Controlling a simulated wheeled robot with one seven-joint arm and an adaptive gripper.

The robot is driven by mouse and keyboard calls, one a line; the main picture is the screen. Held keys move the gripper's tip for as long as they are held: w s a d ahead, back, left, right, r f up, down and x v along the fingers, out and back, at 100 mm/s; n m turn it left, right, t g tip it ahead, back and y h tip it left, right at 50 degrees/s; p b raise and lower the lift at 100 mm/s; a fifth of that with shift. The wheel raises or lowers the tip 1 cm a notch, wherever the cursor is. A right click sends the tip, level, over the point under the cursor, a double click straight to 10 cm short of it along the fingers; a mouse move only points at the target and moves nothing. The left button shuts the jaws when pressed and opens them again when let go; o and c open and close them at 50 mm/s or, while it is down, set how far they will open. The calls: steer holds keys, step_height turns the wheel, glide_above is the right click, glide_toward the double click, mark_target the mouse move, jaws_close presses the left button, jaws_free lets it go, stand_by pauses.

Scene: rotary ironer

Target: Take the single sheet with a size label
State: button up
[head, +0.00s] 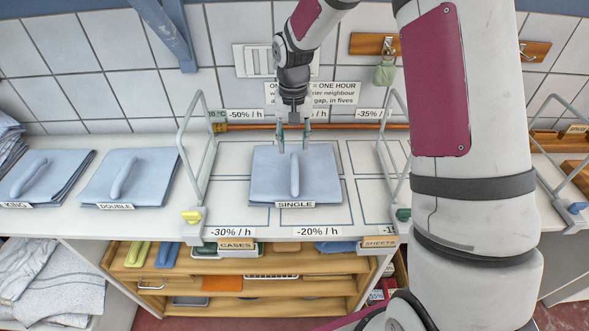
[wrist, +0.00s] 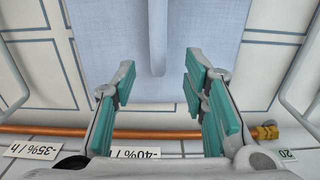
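The single sheet (head: 270,179) is a folded pale blue square with a raised strip along its middle. It lies on the white counter, with a SINGLE label (head: 295,204) at its front edge. My gripper (head: 293,145) is open and empty over the sheet's back edge, its two fingers apart. In the wrist view the open teal fingers (wrist: 162,88) point towards the sheet (wrist: 110,45), with the raised strip (wrist: 157,40) between their lines. I cannot tell the exact height of the fingertips above the cloth. The label is not visible in the wrist view.
The double sheet (head: 148,188) and king sheet (head: 62,185) lie to the left. Wire frames (head: 190,150) stand on both sides of the single sheet's bay. A copper pipe (head: 350,126) runs behind. Marked empty cells (head: 372,200) lie right of the sheet.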

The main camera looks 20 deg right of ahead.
mark_target(294, 160)
steer(key=shift+s+f+p, duration=0.15)
steer(key=shift+f+p, duration=0.2)
steer(key=shift+f, duration=1.15)
steer(key=shift+s+f+p, duration=0.15)
steer(key=shift+f+p, duration=0.15)
steer(key=shift+f, duration=1.15)
steer(key=shift+c, duration=0.6)
jaws_close()
